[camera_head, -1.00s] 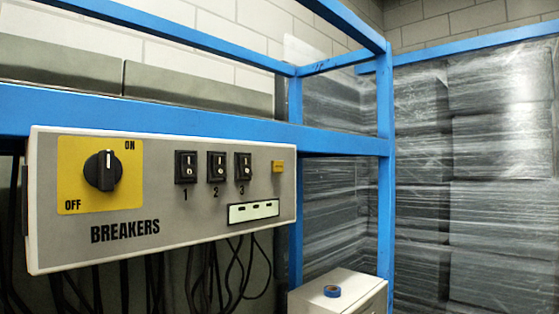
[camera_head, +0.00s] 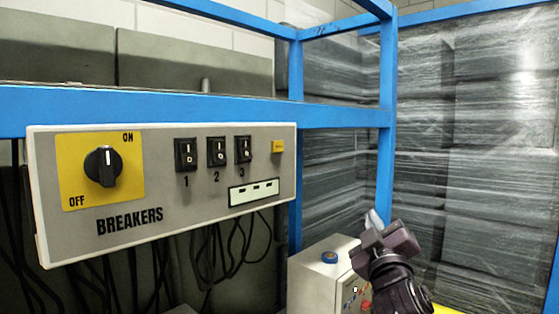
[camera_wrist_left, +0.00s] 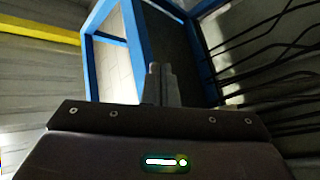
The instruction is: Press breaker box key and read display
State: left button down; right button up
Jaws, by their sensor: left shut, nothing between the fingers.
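The grey breaker box (camera_head: 200,228) hangs below the blue shelf beam in the head view. It has a yellow panel with a black rotary knob (camera_head: 103,166), three black rocker switches numbered 1 to 3, and a small yellow key (camera_head: 278,146) at its upper right. The white display (camera_head: 254,192) below the key shows three short dark dashes. My left gripper (camera_head: 374,218) is shut and empty, to the right of and below the box, apart from the key. Its closed fingers also show in the left wrist view (camera_wrist_left: 160,72). My right gripper is not in view.
A blue frame post (camera_head: 386,120) stands right of the box. A pale cabinet (camera_head: 318,282) with a blue tape roll (camera_head: 329,257) stands below, close to my gripper. Dark cables (camera_head: 235,255) hang under the box. Wrapped stacks (camera_head: 500,180) fill the right.

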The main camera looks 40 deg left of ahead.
aim_at(278, 147)
pick_arm(q)
jog(key=s+a+r+n+g+y, duration=0.1)
jog(key=s+r+n+y, duration=0.1)
jog(key=s+r+n, duration=0.2)
jog(key=s+a+r+n+g+y+p, duration=0.1)
jog(key=s+a+r+n+y, duration=0.1)
jog(key=s+r, duration=0.5)
notch_tip(278, 147, up, 3)
jog(key=shift+a+n, duration=0.25)
jog(key=shift+n, duration=0.65)
jog(key=a, duration=0.8)
jog(key=shift+w+a, duration=0.35)
jog(key=shift+a, duration=0.05)
jog(key=shift+a, duration=0.15)
dwell(0.3)
jog(key=shift+a, duration=0.25)
